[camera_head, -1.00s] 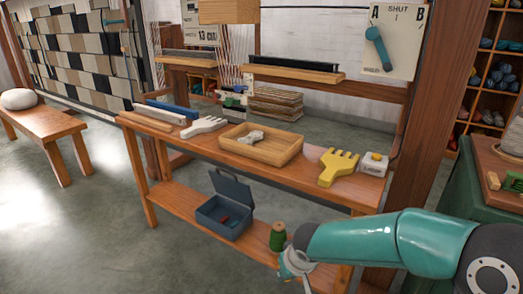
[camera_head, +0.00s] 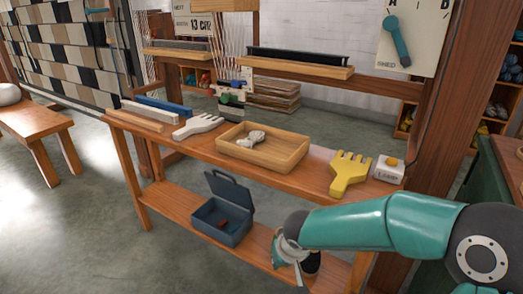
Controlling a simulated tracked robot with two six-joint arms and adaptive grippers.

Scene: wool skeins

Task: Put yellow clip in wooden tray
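The wooden tray (camera_head: 296,165) sits on the middle of the wooden bench, with a pale grey-white object (camera_head: 251,139) inside it. I cannot make out a thing that is clearly a yellow clip. A yellow comb-shaped tool (camera_head: 349,174) lies to the right of the tray, apart from it. My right gripper (camera_head: 285,262) is low in front of the bench, by its lower shelf, below and apart from the tray. Its fingers are small and partly hidden, so I cannot tell whether it is open. My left gripper is not in view.
A small white box (camera_head: 388,172) with a yellow top stands right of the yellow comb. A white comb (camera_head: 198,125) lies left of the tray. An open blue toolbox (camera_head: 222,212) stands on the lower shelf (camera_head: 166,200). A wooden post (camera_head: 450,95) rises at right.

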